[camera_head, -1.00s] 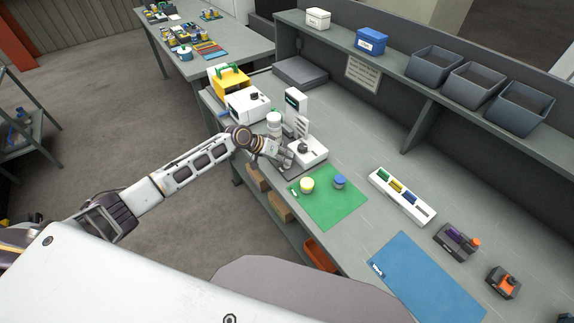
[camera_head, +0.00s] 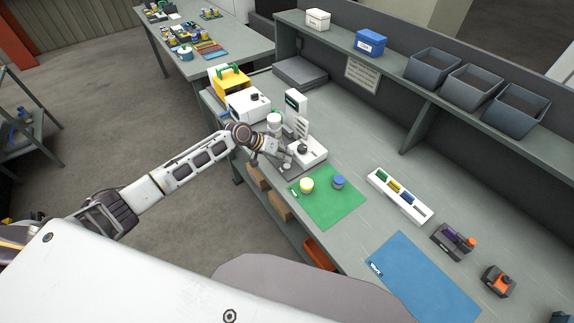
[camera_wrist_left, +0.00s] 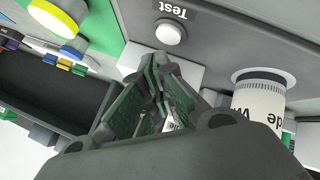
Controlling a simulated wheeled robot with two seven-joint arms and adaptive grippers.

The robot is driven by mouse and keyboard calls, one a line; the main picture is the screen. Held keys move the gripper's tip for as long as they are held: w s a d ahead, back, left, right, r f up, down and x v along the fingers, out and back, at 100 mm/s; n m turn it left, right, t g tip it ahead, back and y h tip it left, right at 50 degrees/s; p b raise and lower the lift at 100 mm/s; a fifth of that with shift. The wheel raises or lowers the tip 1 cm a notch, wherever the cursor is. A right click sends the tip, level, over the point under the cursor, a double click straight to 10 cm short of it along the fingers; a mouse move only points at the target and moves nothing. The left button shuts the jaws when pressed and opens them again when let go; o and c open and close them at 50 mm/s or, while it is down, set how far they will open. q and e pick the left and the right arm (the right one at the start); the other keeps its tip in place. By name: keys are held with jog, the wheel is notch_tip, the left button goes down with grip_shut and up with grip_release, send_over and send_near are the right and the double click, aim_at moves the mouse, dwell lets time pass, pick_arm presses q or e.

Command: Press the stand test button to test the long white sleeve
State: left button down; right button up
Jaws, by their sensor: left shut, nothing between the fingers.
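The stand (camera_head: 309,149) is a white unit with an upright column on the grey bench. In the left wrist view, its dark panel bears the word "Test" beside a round white button (camera_wrist_left: 170,33). A white printed cylinder (camera_wrist_left: 262,104), which looks like the sleeve, sits in a round ring in that panel; its length cannot be judged. My left gripper (camera_head: 284,160) is at the front of the stand. In the wrist view its dark fingers (camera_wrist_left: 160,62) are shut and empty, their tips close to the button; contact cannot be made out. My right gripper is out of view.
A green mat (camera_head: 330,208) with a yellow-topped piece (camera_head: 307,185) and a blue-topped piece (camera_head: 339,182) lies near the stand. A white device (camera_head: 247,105) and a white jar (camera_head: 274,119) stand behind the gripper. A white tray (camera_head: 402,196) and blue mat (camera_head: 425,280) are farther right.

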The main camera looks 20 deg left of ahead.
pick_arm(q)
jog(key=shift+r+p, duration=0.9)
jog(key=shift+r, duration=0.35)
jog(key=shift+r+p, duration=0.3)
jog(key=shift+r, duration=0.8)
